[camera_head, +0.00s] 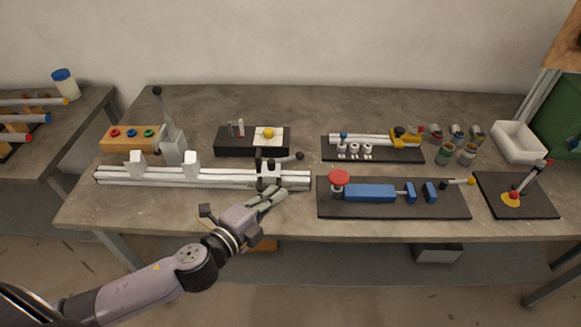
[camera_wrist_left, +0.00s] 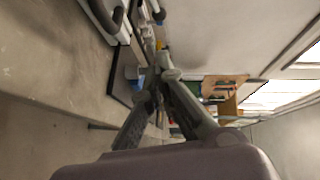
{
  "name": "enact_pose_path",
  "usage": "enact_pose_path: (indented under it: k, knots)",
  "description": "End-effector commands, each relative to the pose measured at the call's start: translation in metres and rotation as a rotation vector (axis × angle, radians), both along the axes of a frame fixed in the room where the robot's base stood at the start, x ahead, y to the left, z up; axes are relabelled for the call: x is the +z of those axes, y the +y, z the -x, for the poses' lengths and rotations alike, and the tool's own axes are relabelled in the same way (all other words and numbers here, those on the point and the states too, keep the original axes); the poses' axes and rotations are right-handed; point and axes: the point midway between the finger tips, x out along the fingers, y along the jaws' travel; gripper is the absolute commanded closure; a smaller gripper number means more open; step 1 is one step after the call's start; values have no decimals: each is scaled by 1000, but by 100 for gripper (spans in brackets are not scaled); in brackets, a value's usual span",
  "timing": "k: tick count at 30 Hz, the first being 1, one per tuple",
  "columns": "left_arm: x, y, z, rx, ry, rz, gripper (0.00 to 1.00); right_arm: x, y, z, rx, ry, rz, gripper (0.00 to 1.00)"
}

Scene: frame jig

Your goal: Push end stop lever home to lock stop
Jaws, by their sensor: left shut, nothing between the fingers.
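The end stop (camera_head: 270,170) is a white block with black parts on the right part of a long white rail (camera_head: 225,181). Its black lever (camera_head: 285,158) points right and ends in a dark round knob. My left gripper (camera_head: 276,194) is shut and empty at the near side of the rail, just in front of the end stop. I cannot tell whether its fingertips touch the stop. In the left wrist view its fingers (camera_wrist_left: 158,75) are together, with part of a dark curved piece and white rail at the upper left. My right gripper does not show.
Two white blocks and a grey upright clamp (camera_head: 173,148) with a black knob stand along the rail's left. A black board (camera_head: 393,205) with a blue block and red disc lies close on the right. A black box (camera_head: 232,148) with a yellow button stands behind.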

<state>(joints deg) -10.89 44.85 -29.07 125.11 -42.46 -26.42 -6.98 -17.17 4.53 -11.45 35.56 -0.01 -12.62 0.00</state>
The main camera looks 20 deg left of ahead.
Motion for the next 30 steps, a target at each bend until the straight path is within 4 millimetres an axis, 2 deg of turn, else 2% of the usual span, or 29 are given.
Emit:
enact_pose_path:
  k: [12,15,21,30]
  knots:
    - [-8,-24,-78,3,-1,2,100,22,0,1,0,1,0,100]
    - [-13,-14,-91,4,0,-1,100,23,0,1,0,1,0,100]
    - [-17,-6,-105,3,2,3,100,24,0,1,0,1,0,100]
    - [-18,-5,-107,3,1,3,100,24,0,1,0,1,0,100]
